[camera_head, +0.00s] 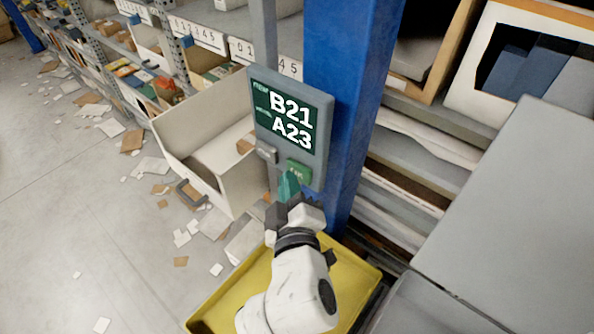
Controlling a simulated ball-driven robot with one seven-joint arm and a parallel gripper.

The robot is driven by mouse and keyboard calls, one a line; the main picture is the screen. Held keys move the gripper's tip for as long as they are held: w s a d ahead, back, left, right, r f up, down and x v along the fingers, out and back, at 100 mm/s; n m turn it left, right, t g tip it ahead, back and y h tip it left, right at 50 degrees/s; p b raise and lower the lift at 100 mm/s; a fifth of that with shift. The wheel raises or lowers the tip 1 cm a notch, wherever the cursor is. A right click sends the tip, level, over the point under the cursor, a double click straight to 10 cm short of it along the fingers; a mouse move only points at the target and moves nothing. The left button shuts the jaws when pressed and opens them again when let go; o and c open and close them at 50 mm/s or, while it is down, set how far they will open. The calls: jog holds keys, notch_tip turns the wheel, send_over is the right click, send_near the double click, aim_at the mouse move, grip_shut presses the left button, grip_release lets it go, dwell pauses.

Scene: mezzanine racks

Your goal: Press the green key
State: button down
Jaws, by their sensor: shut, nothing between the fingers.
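The green key (299,168) is at the lower right of a grey panel (320,148) whose dark green screen reads "B21" and "A23". A grey key (266,151) sits to its left on the same panel. My gripper (289,184) is shut and empty, its teal fingertips pointing up just below and left of the green key. The fingertips overlap the key's lower left edge in the view. I cannot tell whether they touch it.
The panel is fixed beside a blue rack post (345,90). A yellow tray (356,271) lies below my arm. A white open bin (200,172) stands left of the panel. Shelves (415,150) and a grey surface (520,220) fill the right. Paper scraps litter the floor at left.

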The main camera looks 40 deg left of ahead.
jog(key=shift+w, duration=0.45)
dwell(0.3)
jog(key=shift+s, duration=0.95)
jog(key=shift+s+b, duration=0.1)
jog(key=shift+b, duration=0.2)
jog(key=shift+s+a+b, duration=0.15)
jog(key=shift+s+b, duration=0.25)
jog(key=shift+s, duration=0.8)
jog(key=shift+s+a+b, duration=0.1)
jog(key=shift+s+b, duration=0.3)
jog(key=shift+s, duration=0.8)
